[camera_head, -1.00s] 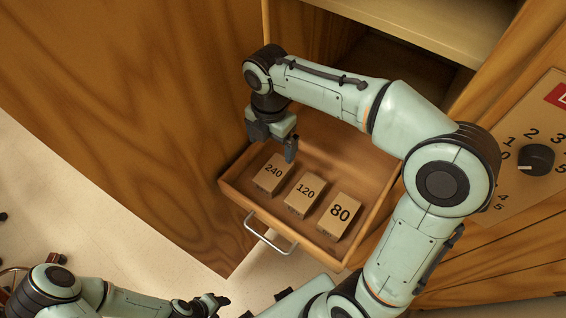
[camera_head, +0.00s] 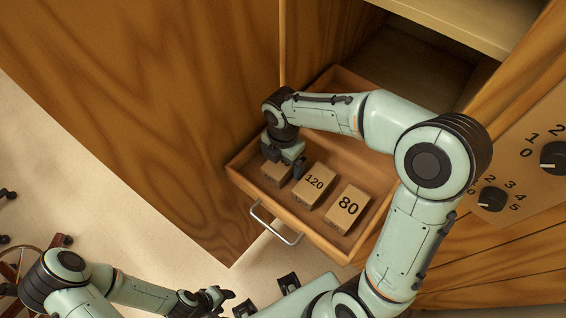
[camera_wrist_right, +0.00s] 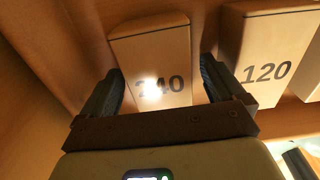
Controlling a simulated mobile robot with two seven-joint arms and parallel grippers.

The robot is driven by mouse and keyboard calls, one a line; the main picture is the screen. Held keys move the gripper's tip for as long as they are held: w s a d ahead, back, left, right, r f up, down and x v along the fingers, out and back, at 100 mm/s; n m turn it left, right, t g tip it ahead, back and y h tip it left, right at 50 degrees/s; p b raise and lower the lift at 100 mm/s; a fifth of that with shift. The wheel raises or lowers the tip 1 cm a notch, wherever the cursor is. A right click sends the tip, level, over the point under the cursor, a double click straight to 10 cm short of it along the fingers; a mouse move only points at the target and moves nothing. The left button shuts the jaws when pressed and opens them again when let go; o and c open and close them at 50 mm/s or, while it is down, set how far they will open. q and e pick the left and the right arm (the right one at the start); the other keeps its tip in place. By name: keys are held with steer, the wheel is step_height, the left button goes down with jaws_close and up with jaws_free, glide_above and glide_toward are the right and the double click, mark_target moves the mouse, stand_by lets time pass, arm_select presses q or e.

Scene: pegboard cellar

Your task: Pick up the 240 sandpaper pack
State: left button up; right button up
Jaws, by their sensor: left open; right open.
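The 240 sandpaper pack (camera_head: 274,173) is a small tan block in the left part of the open drawer (camera_head: 330,241), mostly hidden by my right gripper in the head view. My right gripper (camera_head: 286,168) is open and low over it. In the right wrist view the 240 pack (camera_wrist_right: 150,42) shows between the two open fingers of this gripper (camera_wrist_right: 162,80), with a bright glare on its label. I cannot tell whether the fingers touch it. My left gripper (camera_head: 222,297) is open and empty, low in the picture and outside the drawer.
The 120 pack (camera_head: 314,184) stands close to the right finger; it also shows in the right wrist view (camera_wrist_right: 268,45). The 80 pack (camera_head: 347,207) is further right. The drawer has a metal handle (camera_head: 275,226). A panel with dark knobs (camera_head: 492,199) is at right.

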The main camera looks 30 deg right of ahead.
steer(key=shift+f, duration=0.35)
steer(key=c, duration=1.1)
steer(key=shift+r, duration=0.1)
steer(key=shift+c, duration=0.2)
